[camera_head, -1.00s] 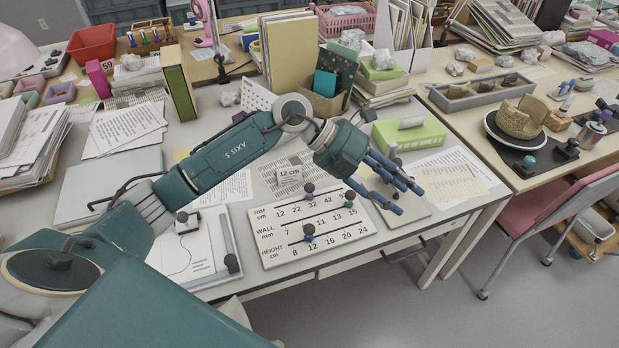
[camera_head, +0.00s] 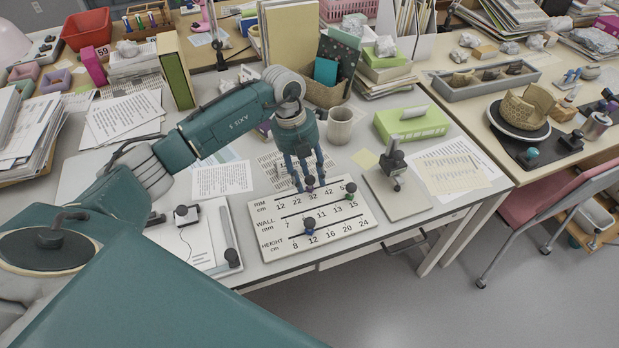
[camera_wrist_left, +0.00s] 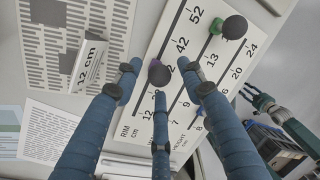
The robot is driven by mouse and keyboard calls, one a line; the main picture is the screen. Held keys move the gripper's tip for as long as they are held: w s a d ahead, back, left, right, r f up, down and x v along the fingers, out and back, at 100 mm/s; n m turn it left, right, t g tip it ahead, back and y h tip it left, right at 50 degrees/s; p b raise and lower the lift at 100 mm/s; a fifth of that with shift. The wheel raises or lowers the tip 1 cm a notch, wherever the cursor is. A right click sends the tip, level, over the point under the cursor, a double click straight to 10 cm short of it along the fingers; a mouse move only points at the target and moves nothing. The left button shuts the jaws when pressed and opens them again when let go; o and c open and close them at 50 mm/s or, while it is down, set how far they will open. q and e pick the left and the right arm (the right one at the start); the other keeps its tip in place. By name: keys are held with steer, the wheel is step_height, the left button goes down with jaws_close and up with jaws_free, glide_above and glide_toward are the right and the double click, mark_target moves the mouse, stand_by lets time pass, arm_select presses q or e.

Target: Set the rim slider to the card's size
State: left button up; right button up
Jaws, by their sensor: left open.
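The white slider board (camera_head: 268,212) lies on the table with RIM, WALL and HEIGHT rows. The rim slider's dark knob with a purple base (camera_head: 309,181) stands around the 32 mark; it also shows in the left wrist view (camera_wrist_left: 158,73). My left gripper (camera_head: 308,186) points down over this knob, fingers open around it; contact cannot be told. A green-based knob (camera_head: 351,188) is near the wall row's right end, and a blue-based knob (camera_head: 309,223) near the height row's 12.
A stand with a dark clamp (camera_head: 395,165) is right of the board. A beige mug (camera_head: 340,126) stands behind my gripper. A drawing board (camera_head: 190,240) lies to the left. What seems to be part of my right gripper (camera_wrist_left: 270,108) shows beyond the board in the wrist view.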

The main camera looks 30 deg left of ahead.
arm_select(q)
steer(key=shift+d+f, duration=0.2)
steer(key=shift+f, duration=0.65)
arm_select(e)
steer(key=shift+r, duration=0.1)
arm_select(q)
jaws_close()
arm_select(e)
steer(key=shift+w+a, duration=0.1)
steer(key=shift+a, duration=0.2)
arm_select(q)
steer(key=s+a+p, duration=0.1)
steer(key=s+a, duration=0.5)
steer(key=s, duration=0.1)
steer(key=shift+a, duration=0.15)
steer(key=shift+w, duration=0.1)
arm_select(e)
steer(key=shift+w+d+r, duration=0.1)
steer(key=shift+d+r, duration=0.05)
steer(key=shift+r, duration=0.3)
arm_select(q)
jaws_free()
steer(key=shift+s, duration=0.25)
arm_select(e)
steer(key=shift+d, duration=0.1)
